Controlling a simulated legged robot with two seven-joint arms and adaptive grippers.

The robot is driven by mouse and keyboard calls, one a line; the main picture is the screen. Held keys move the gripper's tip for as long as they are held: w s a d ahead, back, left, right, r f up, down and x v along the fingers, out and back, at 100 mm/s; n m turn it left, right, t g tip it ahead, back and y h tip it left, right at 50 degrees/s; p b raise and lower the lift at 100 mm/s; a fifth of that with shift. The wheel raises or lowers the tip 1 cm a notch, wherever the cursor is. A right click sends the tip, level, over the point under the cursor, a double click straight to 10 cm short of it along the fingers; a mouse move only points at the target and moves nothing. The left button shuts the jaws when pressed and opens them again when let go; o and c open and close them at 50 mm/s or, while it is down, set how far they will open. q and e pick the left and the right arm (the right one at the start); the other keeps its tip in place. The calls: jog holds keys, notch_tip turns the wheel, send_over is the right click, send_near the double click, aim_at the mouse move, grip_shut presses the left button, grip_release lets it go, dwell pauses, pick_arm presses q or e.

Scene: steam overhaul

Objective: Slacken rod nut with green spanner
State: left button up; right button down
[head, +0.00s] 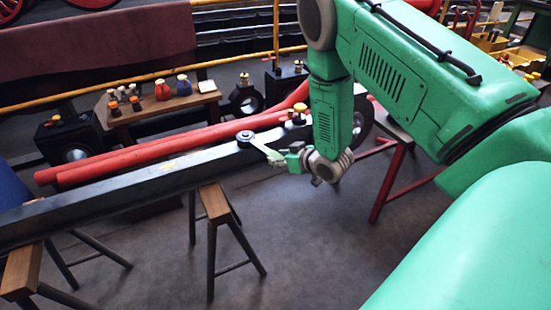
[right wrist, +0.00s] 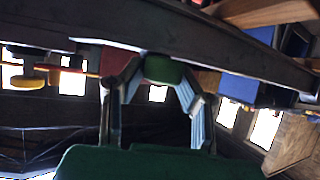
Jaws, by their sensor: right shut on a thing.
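The right gripper (head: 283,161) is at the end of my green arm, beside the long dark rod. It is shut on the green spanner (head: 268,151), whose pale shank runs up and left to a round dark head on the rod's top. The rod nut is not clear; that head (head: 245,136) appears to sit around it. In the right wrist view, a green piece of the spanner (right wrist: 163,69) lies between the fingertips, under the dark rod (right wrist: 170,40). My left gripper is not in view.
The dark rod (head: 150,182) lies on wooden trestles (head: 214,203). Red rods (head: 150,152) run behind it. A brass-topped fitting (head: 298,112) stands on the rod near my arm. A small bench (head: 165,108) with coloured bottles stands behind.

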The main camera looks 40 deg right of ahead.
jog(key=shift+w+d+r, duration=0.2)
jog(key=shift+w+d+n+y, duration=0.15)
jog(key=shift+d+n+y, duration=0.65)
jog(key=shift+d+y, duration=0.15)
jog(key=shift+w+d+n+y+p, duration=0.25)
jog(key=shift+d+n+y+p, duration=0.15)
jog(key=shift+d+n+y, duration=0.45)
jog(key=shift+d, duration=0.1)
jog(key=shift+w+d+n+g+y, duration=0.25)
jog(key=shift+d+n+y, duration=0.1)
jog(key=shift+d, duration=0.1)
jog(key=shift+w+d+n+g+y, duration=0.15)
jog(key=shift+d+n+g+y, duration=0.15)
jog(key=shift+d, duration=0.15)
